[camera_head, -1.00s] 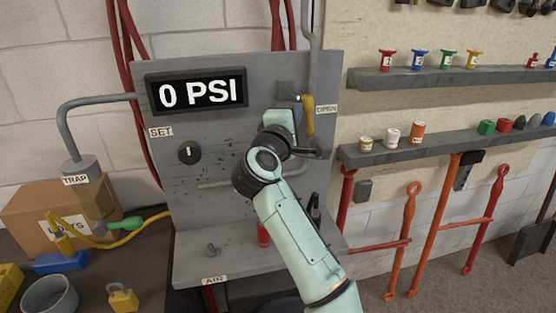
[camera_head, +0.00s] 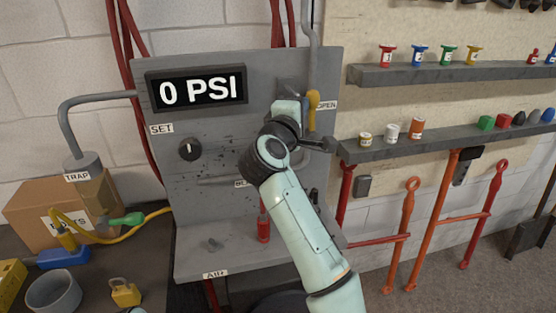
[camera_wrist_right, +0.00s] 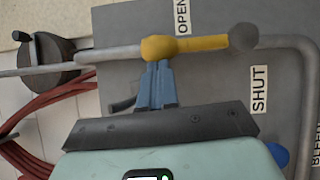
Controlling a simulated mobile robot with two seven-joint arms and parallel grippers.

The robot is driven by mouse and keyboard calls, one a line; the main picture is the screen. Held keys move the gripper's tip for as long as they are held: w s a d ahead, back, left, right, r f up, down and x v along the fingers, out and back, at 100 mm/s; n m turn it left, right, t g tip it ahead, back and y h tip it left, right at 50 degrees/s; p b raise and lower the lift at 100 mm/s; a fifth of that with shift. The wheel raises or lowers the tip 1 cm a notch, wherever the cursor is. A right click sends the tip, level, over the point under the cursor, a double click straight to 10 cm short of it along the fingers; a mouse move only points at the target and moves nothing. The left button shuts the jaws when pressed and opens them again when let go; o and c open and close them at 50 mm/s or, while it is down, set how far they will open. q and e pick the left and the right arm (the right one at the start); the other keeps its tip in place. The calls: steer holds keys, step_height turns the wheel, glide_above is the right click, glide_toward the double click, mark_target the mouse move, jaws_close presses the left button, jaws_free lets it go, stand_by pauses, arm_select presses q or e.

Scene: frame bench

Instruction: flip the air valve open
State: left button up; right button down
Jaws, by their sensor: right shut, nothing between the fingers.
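The valve lever (camera_head: 312,112) is yellow and stands nearly upright on the right side of the grey panel, beside the OPEN label (camera_head: 327,105). In the right wrist view the lever (camera_wrist_right: 200,43) runs from a thick yellow end to a grey hub, roughly in line with the pipe. The OPEN label (camera_wrist_right: 182,17) and the SHUT label (camera_wrist_right: 259,90) show there. My right gripper (camera_wrist_right: 155,68) is shut and empty, its tips at the thick end of the lever, seemingly touching it. In the head view the gripper (camera_head: 298,98) is just left of the lever. My left gripper is not in view.
The display (camera_head: 197,92) reads 0 PSI. A SET knob (camera_head: 190,149) is on the panel's left. Red hoses (camera_wrist_right: 50,107) and a round dark fitting (camera_wrist_right: 46,58) are near the gripper. Shelves (camera_head: 450,74) with small coloured items are to the right.

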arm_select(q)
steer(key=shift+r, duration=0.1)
arm_select(e)
steer(key=shift+d+r, duration=0.2)
steer(key=shift+d, duration=0.2)
stand_by(0.5)
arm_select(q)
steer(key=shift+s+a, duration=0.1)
